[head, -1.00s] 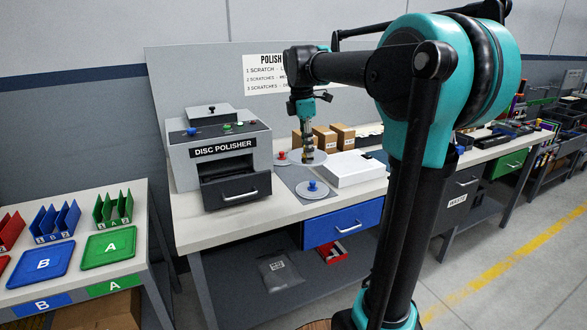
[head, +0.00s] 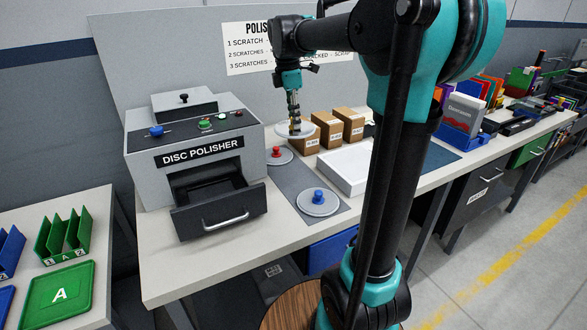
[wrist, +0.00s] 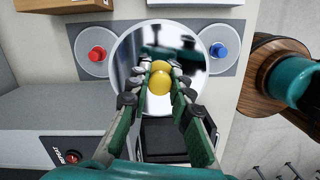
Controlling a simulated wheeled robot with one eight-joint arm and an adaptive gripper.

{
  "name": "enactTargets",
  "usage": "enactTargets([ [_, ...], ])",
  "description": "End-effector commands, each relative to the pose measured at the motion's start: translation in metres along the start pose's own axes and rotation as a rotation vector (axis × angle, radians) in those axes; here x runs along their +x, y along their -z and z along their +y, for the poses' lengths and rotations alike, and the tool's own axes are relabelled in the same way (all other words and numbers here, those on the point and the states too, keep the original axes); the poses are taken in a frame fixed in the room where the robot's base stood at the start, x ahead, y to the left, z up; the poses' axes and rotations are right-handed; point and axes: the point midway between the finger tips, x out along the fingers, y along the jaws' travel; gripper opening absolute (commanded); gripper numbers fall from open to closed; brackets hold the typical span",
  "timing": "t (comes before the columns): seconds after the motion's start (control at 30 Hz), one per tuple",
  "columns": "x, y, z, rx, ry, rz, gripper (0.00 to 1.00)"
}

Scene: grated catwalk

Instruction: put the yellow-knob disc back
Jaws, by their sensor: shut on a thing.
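The yellow-knob disc is a round, shiny, mirror-like plate in the wrist view (wrist: 135,48). My gripper (wrist: 160,82) is shut on its yellow knob (wrist: 160,72). In the head view my gripper (head: 294,117) holds the disc (head: 289,131) level, raised above the bench. The yellow knob is mostly hidden there by the fingers. A grey mat (head: 296,178) below carries a red-knob disc (head: 286,157) and a blue-knob disc (head: 318,207). In the wrist view the held disc covers the mat between these two.
The disc polisher (head: 195,150) stands left of the mat, its dark front drawer (head: 225,212) pulled out. A white tray (head: 347,168) lies right of the mat. Several cardboard boxes (head: 327,130) stand behind. Green items (head: 58,290) are on the left table.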

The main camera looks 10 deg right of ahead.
Motion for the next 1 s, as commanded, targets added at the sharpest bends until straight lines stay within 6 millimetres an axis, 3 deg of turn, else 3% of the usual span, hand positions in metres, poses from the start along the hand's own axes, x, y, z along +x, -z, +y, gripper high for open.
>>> enactTargets([
  [0.3, 0.079, 0.01, 0.0, 0.0, 0.0, 0.0, 0.0],
  [0.5, 0.121, 0.015, 0.0, 0.0, 0.0, 0.0, 0.0],
  [1.0, 0.173, 0.021, 0.0, 0.0, 0.0, 0.0, 0.0],
])
